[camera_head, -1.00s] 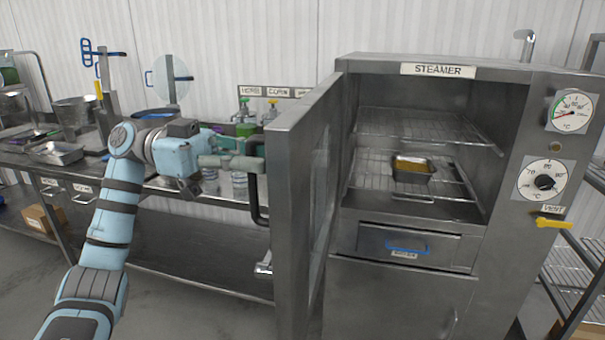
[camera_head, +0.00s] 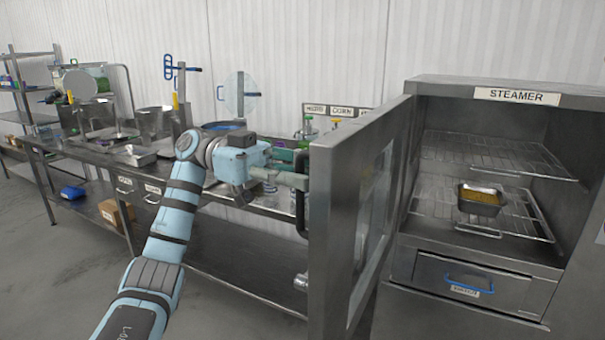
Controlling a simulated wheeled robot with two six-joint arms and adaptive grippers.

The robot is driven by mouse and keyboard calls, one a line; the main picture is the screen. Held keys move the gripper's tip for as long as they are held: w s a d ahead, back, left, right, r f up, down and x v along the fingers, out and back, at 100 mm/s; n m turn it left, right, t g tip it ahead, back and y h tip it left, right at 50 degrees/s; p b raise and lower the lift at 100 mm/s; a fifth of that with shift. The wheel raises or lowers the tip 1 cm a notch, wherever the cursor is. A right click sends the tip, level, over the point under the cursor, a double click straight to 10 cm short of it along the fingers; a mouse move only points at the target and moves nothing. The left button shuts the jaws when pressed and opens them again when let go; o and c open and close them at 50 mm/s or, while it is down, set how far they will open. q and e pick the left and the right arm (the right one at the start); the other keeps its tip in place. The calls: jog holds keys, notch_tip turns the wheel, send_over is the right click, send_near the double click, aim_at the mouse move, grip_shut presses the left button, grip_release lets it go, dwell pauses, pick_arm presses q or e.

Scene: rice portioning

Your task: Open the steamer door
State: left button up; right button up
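The steamer (camera_head: 500,88) stands at the right with its label on top. Its door (camera_head: 335,215) is swung wide open to the left, and the chamber is exposed. My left gripper (camera_head: 298,180) is at the black door handle (camera_head: 301,222) on the door's outer face. Its fingertips are partly hidden by the handle and door edge, so I cannot tell whether they are closed on it. My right gripper is not in view. Inside the steamer, a small metal pan (camera_head: 480,200) with yellowish contents sits on the lower wire rack (camera_head: 430,205).
A steel counter (camera_head: 75,150) runs along the wall at the left, with pans, bottles and stands on it. A drawer with a blue handle (camera_head: 468,284) is below the chamber. A cardboard box (camera_head: 115,213) is under the counter. Floor at the lower left is clear.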

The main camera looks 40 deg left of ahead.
pick_arm(q)
jog(key=a, duration=0.7)
jog(key=shift+s+a, duration=0.25)
jog(key=shift+s, duration=0.05)
